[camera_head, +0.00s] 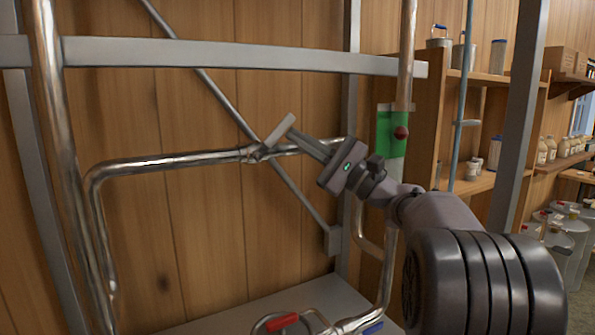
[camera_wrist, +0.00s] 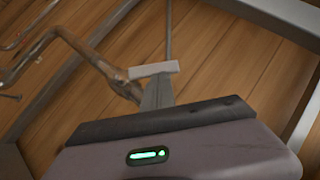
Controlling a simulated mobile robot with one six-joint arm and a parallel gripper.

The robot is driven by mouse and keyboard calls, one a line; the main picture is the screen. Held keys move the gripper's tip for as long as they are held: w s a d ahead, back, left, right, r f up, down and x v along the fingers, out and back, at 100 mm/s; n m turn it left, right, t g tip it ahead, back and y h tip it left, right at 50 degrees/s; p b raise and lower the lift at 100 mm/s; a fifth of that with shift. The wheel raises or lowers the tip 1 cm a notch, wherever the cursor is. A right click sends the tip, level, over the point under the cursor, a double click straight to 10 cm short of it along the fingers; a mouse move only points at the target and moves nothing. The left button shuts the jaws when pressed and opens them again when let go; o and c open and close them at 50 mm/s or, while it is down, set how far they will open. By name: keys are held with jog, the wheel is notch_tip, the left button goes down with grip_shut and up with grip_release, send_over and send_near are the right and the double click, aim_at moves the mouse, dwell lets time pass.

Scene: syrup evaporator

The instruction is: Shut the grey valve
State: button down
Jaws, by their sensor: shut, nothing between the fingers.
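The grey valve's light grey lever handle (camera_head: 279,132) slants up and right from the valve body (camera_head: 253,153) on the horizontal metal pipe, at an angle to that pipe. My gripper (camera_head: 296,138) is shut and empty, coming from the right with its fingertips at the handle. In the wrist view the handle (camera_wrist: 154,69) lies crosswise at the tips of my closed fingers (camera_wrist: 158,92). I cannot tell whether they touch. The fingers partly hide the pipe behind.
A red handle (camera_head: 281,322) and a blue handle (camera_head: 373,327) sit on lower pipes. A grey frame beam (camera_head: 230,54) crosses above, and a diagonal brace (camera_head: 300,196) runs behind the pipe. Shelves with jars (camera_head: 480,110) stand at the right.

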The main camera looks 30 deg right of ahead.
aim_at(285, 118)
jog(key=r+n+g, duration=0.1)
jog(key=a+r+n+g+p, duration=0.1)
jog(key=n, duration=0.1)
jog(key=shift+r+g, duration=0.15)
jog(key=shift+g, duration=0.25)
jog(key=a+r+n+g+p, duration=0.1)
jog(key=n, duration=0.1)
jog(key=shift+a+r+n+g+p, duration=0.1)
jog(key=shift+r+n+g+p, duration=0.1)
jog(key=shift+n+g+p, duration=0.15)
jog(key=shift+a+r+n+g+h+p, duration=0.35)
jog(key=shift+a+n+g+h+p, duration=0.15)
jog(key=shift+n, duration=0.25)
jog(key=shift+a+r, duration=0.2)
jog(key=shift+a, duration=0.35)
